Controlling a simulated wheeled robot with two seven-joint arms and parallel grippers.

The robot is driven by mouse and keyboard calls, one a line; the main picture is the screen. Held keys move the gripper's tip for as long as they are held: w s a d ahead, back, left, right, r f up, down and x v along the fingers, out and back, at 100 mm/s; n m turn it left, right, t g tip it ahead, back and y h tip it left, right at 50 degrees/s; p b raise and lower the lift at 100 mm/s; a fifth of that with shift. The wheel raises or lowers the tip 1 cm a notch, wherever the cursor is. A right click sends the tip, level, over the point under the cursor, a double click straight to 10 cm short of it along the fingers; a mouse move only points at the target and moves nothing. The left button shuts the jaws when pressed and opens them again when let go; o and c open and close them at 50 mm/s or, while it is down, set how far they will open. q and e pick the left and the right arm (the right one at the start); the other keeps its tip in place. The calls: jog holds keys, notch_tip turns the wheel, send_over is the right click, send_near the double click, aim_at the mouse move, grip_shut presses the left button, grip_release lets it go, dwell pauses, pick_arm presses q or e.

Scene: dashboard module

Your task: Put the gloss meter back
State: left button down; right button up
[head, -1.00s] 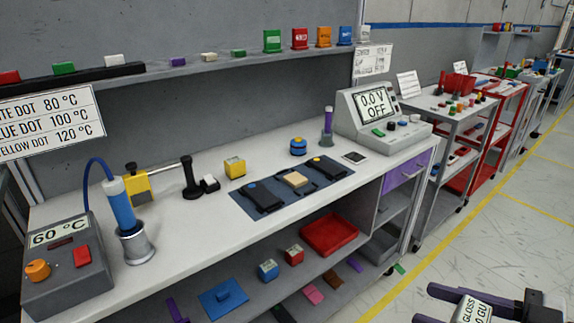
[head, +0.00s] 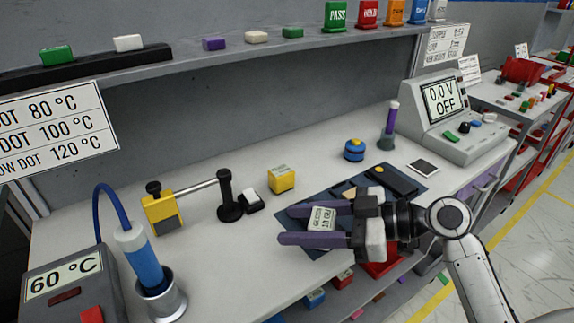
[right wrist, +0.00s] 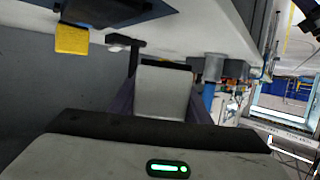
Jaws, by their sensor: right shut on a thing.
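The gloss meter (head: 321,218) is a small pale block with a printed label, seen in the head view. My right gripper (head: 290,223) is shut on it, its two purple fingers on either side. They are over the front left part of the dark blue mat (head: 413,186) on the bench; the height above it is hard to tell. In the right wrist view the gloss meter (right wrist: 163,90) shows as a grey block between the fingers. My arm and gripper hide part of the mat and some things on it. My left gripper is not in view.
A yellow box (head: 281,180), a black post (head: 228,195) and a yellow block (head: 163,213) with a rod stand left of the mat.

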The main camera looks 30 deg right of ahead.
jog(key=w+d+r+m+t+h+p, duration=0.1)
jog(key=w+d+r+m+t+h, duration=0.15)
jog(key=w+d+m+h, duration=0.65)
jog(key=w+d+r+m+t+h+p, duration=0.1)
jog(key=w+d+r+m+h, duration=0.4)
jog(key=w+d, duration=0.8)
jog(key=shift+n+h, duration=0.6)
jog(key=f, duration=0.4)
jog(key=w+a+f, duration=0.1)
jog(key=f, duration=0.2)
jog(key=a+f, duration=0.1)
jog(key=f, duration=0.3)
jog(key=shift+w+f+b, duration=0.35)
jog(key=shift+w, duration=0.05)
